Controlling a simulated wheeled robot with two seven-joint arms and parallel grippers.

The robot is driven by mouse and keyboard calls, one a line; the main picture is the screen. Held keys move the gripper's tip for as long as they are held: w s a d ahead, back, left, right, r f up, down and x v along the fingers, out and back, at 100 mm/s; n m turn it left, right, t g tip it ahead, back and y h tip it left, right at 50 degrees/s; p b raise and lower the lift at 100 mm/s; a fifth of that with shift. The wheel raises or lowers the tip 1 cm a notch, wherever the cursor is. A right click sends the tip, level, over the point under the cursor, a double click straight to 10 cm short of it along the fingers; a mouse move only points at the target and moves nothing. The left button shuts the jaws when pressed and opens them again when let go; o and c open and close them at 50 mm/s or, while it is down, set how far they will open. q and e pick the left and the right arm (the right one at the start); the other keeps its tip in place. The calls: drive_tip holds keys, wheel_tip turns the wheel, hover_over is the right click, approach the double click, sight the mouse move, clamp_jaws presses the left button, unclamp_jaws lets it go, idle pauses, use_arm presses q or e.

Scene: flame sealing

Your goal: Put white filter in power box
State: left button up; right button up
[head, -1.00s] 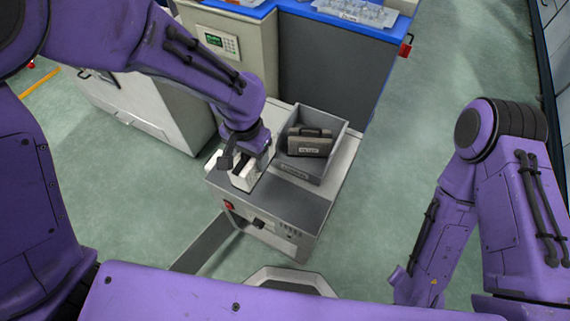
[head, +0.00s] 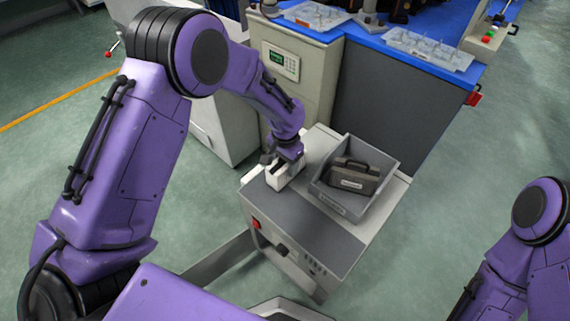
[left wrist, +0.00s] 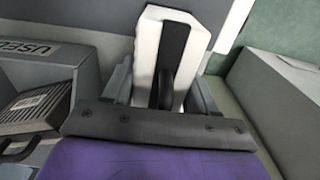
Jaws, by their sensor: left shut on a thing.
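My left gripper (head: 284,168) is shut on the white filter (head: 290,178), over the left part of the power box's top. In the head view my gripper and wrist cover part of the filter. In the left wrist view the white filter (left wrist: 149,45) shows between the fingers (left wrist: 165,95), with a dark strip down its middle. I cannot tell whether it touches the top. The power box (head: 318,234) is a grey cabinet with a red switch on its front. My right gripper is out of view.
A grey bin (head: 335,202) on the box's right side holds a dark filter (head: 355,178); its label in the left wrist view reads "USED". An open panel (head: 220,262) sticks out at the box's lower left. A blue-topped counter (head: 330,35) stands behind.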

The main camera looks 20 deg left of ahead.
use_arm(q)
drive_tip(key=shift+r, duration=0.15)
drive_tip(key=o, duration=1.4)
drive_tip(key=shift+o, duration=0.2)
